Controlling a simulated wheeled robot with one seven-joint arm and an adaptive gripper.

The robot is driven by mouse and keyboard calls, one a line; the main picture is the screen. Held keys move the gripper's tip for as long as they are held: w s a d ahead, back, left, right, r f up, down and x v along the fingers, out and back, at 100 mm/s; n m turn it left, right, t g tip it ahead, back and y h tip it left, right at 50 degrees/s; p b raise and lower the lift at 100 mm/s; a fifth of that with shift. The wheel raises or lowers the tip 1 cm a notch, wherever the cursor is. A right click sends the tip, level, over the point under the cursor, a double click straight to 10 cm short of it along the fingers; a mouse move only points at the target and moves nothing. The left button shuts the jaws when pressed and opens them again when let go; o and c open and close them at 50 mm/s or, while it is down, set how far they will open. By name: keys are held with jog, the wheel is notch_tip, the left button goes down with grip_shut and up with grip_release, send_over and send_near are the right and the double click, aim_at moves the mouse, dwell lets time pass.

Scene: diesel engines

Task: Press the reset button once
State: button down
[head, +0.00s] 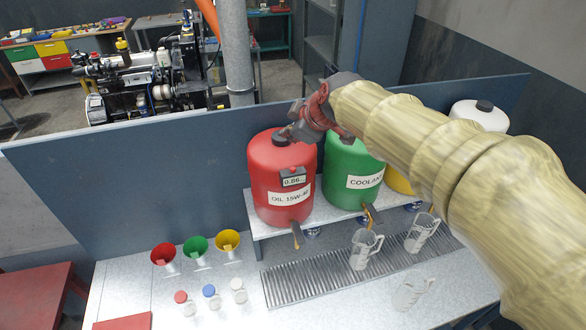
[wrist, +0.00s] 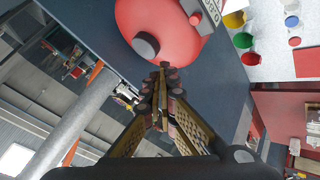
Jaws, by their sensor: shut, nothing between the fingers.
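The red oil tank (head: 267,185) labelled OIL 15W-40 stands on a white shelf. It carries a small digital display (head: 293,181), reading about 0.86, on its upper front. A small red button-like bump (head: 292,170) sits on top of the display housing. My gripper (head: 284,135) is shut and empty, by the dark cap at the tank's top, above and behind the display. In the wrist view, the fingertips (wrist: 165,68) are together beside the cap (wrist: 145,45) of the red tank (wrist: 160,18). I cannot tell whether they touch it. The display is only partly visible there.
A green coolant tank (head: 351,172) and a yellow tank stand right of the red one, partly behind my arm. A blue panel (head: 190,160) rises behind. Clear jugs (head: 365,248), coloured funnels (head: 197,250) and small bottles (head: 210,295) are in front.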

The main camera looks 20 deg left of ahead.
jog(key=b, duration=0.3)
send_over(291, 169)
notch_tip(291, 169, down, 7)
jog(key=shift+r, duration=0.15)
jog(key=shift+f+b, duration=0.4)
jog(key=shift+b, duration=0.15)
jog(key=shift+s+f+b, duration=0.1)
jog(key=shift+f+b, duration=0.8)
jog(key=shift+b, duration=0.55)
dwell(1.4)
jog(key=shift+r, duration=0.9)
jog(key=shift+r, duration=0.1)
jog(key=shift+r+p, duration=1.25)
jog(key=shift+r, duration=1.2)
